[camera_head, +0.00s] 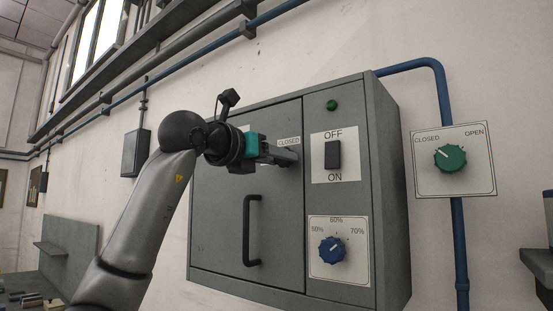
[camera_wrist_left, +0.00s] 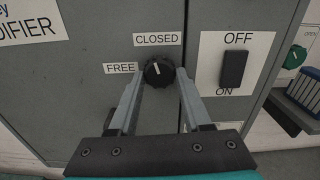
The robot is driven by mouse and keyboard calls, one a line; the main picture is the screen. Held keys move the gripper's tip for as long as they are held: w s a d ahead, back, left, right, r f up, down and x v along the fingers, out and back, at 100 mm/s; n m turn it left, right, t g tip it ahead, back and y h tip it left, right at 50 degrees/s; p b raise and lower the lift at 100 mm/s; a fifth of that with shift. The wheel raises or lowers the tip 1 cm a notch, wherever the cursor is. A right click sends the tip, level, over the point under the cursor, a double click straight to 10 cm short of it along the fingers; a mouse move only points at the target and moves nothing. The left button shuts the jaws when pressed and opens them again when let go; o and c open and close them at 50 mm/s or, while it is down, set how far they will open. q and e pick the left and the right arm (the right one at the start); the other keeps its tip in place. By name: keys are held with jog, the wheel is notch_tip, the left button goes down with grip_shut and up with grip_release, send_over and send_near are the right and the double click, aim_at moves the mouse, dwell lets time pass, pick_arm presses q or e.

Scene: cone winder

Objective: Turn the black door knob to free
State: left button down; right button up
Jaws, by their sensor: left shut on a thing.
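The black door knob (camera_wrist_left: 158,72) sits on the grey cabinet door between my left gripper's fingertips in the left wrist view. Its white mark points up toward the CLOSED label (camera_wrist_left: 157,39). The FREE label (camera_wrist_left: 120,68) is to the left of the knob. My left gripper (camera_wrist_left: 159,80) is shut on the knob, one finger on each side. In the head view my left gripper (camera_head: 290,155) reaches the door from the left and hides the knob, just below the CLOSED label (camera_head: 289,142). My right gripper is in neither view.
The grey cabinet (camera_head: 220,215) has a black door handle (camera_head: 247,230) below the gripper. Right of the door are a black OFF/ON switch (camera_head: 332,154), a blue percentage dial (camera_head: 331,250) and a green lamp (camera_head: 331,105). A green valve knob (camera_head: 450,158) is on the wall plate.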

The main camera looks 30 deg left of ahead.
pick_arm(q)
jog(key=shift+d+r+n+b, duration=0.15)
jog(key=shift+n+b, duration=0.3)
jog(key=shift+n, duration=3.2)
jog(key=shift+a+r+n+b, duration=0.1)
jog(key=shift+n+b, duration=0.35)
jog(key=shift+n, duration=3.2)
jog(key=shift+c, duration=1.7)
grip_release()
jog(key=shift+d, duration=0.1)
jog(key=s+a+b, duration=0.1)
jog(key=s+b, duration=0.3)
jog(key=s, duration=1.1)
jog(key=shift+s, duration=0.2)
jog(key=shift+a, duration=0.1)
